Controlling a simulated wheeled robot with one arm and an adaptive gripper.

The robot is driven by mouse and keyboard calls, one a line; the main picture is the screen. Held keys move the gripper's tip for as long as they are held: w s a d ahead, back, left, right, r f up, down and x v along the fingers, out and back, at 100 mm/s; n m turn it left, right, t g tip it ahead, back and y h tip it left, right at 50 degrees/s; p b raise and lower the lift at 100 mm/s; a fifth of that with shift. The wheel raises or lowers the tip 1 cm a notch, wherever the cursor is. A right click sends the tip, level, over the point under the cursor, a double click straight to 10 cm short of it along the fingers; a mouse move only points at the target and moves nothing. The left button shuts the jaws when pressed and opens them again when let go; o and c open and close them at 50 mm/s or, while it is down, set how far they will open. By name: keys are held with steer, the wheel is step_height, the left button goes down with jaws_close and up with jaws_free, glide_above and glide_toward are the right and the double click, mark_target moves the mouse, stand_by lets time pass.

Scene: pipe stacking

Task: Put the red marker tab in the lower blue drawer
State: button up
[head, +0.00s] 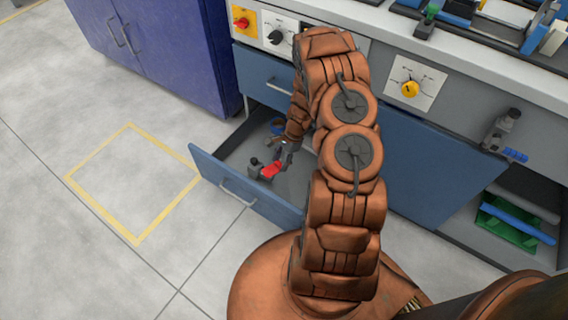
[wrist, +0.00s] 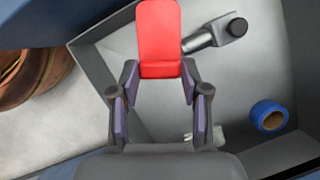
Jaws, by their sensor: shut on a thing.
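The red marker tab (head: 271,170) is held by my gripper (head: 284,154) over the open lower blue drawer (head: 243,189) in the head view. In the wrist view the red tab (wrist: 159,35) sticks out beyond the fingertips of my gripper (wrist: 160,77), which are shut on its near end. The drawer's grey inside (wrist: 255,75) lies behind the tab. Whether the tab touches the drawer floor cannot be told. My arm hides the right part of the drawer in the head view.
In the drawer are a grey and black cylindrical fitting (wrist: 218,33) and a blue tape roll (wrist: 268,115). The upper blue drawer (head: 264,79) is shut above. A purple cabinet (head: 160,45) stands to the left. A yellow floor square (head: 97,213) is empty.

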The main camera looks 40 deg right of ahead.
mark_target(294, 193)
steer(key=shift+s+d+f+m+t+h+b, duration=0.2)
steer(key=shift+s+d+f+m+b, duration=0.85)
steer(key=shift+f, duration=2.2)
steer(key=shift+s+d+f+m+t+b, duration=0.45)
steer(key=shift+f+b, duration=1.1)
steer(key=shift+f, duration=1.65)
steer(key=shift+s+d+f+m+t+h+b, duration=0.15)
steer(key=shift+s+d+f+m+b, duration=0.9)
steer(key=shift+f, duration=2.2)
steer(key=shift+w+a+f+n, duration=0.1)
steer(key=shift+w+a+n, duration=0.15)
steer(key=shift+n, duration=0.2)
steer(key=o, duration=1)
